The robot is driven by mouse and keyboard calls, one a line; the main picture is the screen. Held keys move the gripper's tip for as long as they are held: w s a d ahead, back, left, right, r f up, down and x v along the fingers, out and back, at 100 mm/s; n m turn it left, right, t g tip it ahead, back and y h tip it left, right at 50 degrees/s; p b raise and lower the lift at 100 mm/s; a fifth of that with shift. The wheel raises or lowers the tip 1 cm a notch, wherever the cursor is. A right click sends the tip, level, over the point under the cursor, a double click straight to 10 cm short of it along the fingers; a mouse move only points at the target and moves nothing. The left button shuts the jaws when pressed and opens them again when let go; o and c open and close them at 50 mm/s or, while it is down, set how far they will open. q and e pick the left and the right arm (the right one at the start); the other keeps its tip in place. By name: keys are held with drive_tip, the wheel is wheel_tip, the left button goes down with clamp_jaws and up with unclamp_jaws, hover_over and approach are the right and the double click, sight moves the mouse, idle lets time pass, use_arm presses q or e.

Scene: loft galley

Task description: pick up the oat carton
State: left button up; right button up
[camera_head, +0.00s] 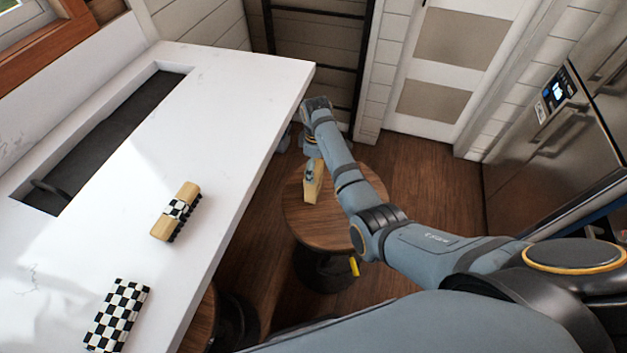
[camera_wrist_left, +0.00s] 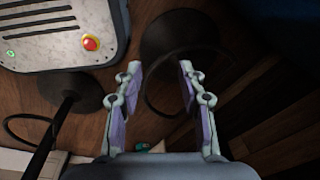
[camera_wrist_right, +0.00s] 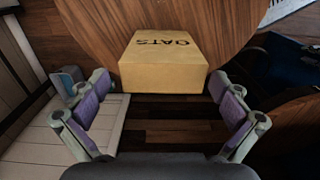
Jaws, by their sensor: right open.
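The oat carton (camera_head: 312,190) is a yellow-tan box standing on a round wooden stool (camera_head: 340,228). In the right wrist view the carton (camera_wrist_right: 172,72) shows large, with "OATS" upside down on one face. My right gripper (camera_head: 312,172) is at the carton in the head view and partly covers it. In the right wrist view my right gripper (camera_wrist_right: 160,88) is open, its fingertips apart at either side of the carton's near end; I cannot tell whether they touch it. My left gripper (camera_wrist_left: 160,70) is open and empty in the left wrist view, above the floor. It is outside the head view.
A white counter (camera_head: 235,95) with a dark sink (camera_head: 100,135) runs along the left, its edge close to the stool. A tan-and-checked item (camera_head: 176,211) and a checkered item (camera_head: 118,315) lie on it. A steel fridge (camera_head: 555,150) stands right. Floor shows between.

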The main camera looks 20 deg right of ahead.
sight(311, 191)
drive_tip(key=f, duration=0.5)
drive_tip(key=shift+a, duration=0.3)
drive_tip(key=c, duration=0.7)
drive_tip(key=shift+r+p, duration=0.15)
drive_tip(key=shift+p, duration=0.15)
